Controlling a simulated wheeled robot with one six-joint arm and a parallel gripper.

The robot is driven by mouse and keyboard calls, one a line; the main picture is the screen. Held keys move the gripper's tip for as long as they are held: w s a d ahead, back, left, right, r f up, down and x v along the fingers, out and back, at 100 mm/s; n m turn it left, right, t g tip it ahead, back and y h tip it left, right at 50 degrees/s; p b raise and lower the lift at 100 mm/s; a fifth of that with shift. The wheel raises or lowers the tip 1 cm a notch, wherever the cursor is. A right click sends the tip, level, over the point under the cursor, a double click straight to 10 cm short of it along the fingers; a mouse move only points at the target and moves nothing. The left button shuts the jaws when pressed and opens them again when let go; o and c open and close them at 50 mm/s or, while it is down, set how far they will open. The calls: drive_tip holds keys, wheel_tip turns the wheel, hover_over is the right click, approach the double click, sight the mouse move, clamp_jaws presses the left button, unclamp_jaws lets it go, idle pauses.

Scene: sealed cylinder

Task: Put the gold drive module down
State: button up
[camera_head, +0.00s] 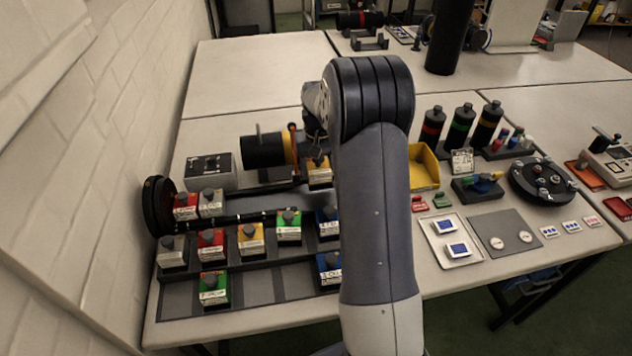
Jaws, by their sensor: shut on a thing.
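My gripper (317,157) is shut on a gold drive module (319,174), a small block with a white label and a dark knob on top. It is near the right end of the black and gold cylinder (268,150). My arm covers part of this area, so I cannot tell whether the module touches anything below. Another yellow-gold module (251,239) sits in the black rack (264,264) below, among red, green, blue and grey modules.
My arm hides the middle of the table. A grey box (210,172) stands left of the cylinder. At right are a yellow bin (424,168), several black bottles (461,128) and a round black carousel (542,184). Bare table lies behind the cylinder.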

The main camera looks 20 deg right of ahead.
sight(318, 175)
drive_tip(key=shift+f, duration=3.4)
drive_tip(key=o, duration=1.3)
drive_tip(key=shift+r, duration=0.1)
wheel_tip(318, 175, up, 12)
drive_tip(key=shift+r, duration=0.2)
wheel_tip(318, 175, down, 12)
drive_tip(key=shift+f+p, duration=0.1)
drive_tip(key=shift+p, duration=0.3)
drive_tip(key=shift+r+b, duration=0.3)
drive_tip(key=shift+r, duration=1.4)
drive_tip(key=shift+f, duration=0.1)
